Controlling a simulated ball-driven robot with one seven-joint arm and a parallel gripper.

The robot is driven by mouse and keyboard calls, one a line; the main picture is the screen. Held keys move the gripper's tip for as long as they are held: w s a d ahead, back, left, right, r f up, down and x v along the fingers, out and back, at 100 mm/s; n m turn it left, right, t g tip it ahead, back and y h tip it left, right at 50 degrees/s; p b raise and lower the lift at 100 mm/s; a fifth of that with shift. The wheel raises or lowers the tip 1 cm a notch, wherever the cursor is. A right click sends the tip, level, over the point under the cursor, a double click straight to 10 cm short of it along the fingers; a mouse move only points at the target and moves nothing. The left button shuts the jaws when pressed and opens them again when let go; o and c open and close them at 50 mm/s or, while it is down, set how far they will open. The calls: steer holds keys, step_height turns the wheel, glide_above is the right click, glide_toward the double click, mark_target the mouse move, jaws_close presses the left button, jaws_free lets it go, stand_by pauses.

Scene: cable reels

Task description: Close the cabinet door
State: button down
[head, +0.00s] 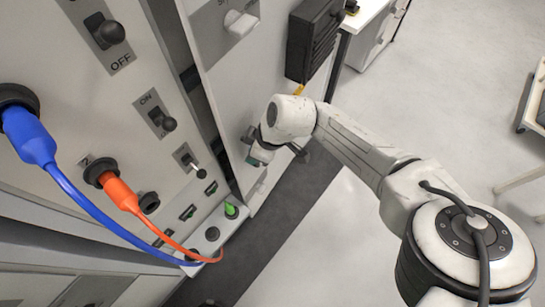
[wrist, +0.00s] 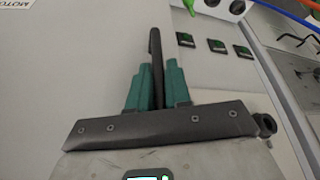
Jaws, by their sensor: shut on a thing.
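The cabinet door (head: 222,75) is a light grey panel standing ajar, with a dark gap between it and the cabinet's switch panel (head: 140,70). In the wrist view the door's face (wrist: 70,70) fills the left and middle. A dark upright handle (wrist: 156,60) stands out from it. My gripper (head: 257,155) is at the door's lower part in the head view. In the wrist view its teal fingers (wrist: 155,85) are on both sides of the handle, shut on it. The handle's lower end is hidden between the fingers.
A blue plug (head: 30,135) and an orange plug (head: 118,190) have cables hanging down to a small socket ledge (head: 215,235) with a green plug (head: 231,210). A black box (head: 312,38) is at the door's right. The floor to the right (head: 440,110) is largely clear.

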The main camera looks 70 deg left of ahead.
mark_target(240, 123)
steer(key=s+a+m, duration=0.1)
steer(key=s+a, duration=0.3)
steer(key=a, duration=0.2)
steer(key=shift+y, duration=0.3)
steer(key=shift+s+a+r, duration=0.1)
steer(key=shift+a+r, duration=0.05)
steer(key=shift+a, duration=0.05)
steer(key=c, duration=1.2)
jaws_free()
steer(key=shift+s+a, duration=0.15)
steer(key=shift+o, duration=0.2)
steer(key=v, duration=0.9)
steer(key=shift+r, duration=0.35)
steer(key=shift+w+d+r+t, duration=0.3)
steer(key=shift+d+r, duration=0.05)
steer(key=shift+r, duration=0.1)
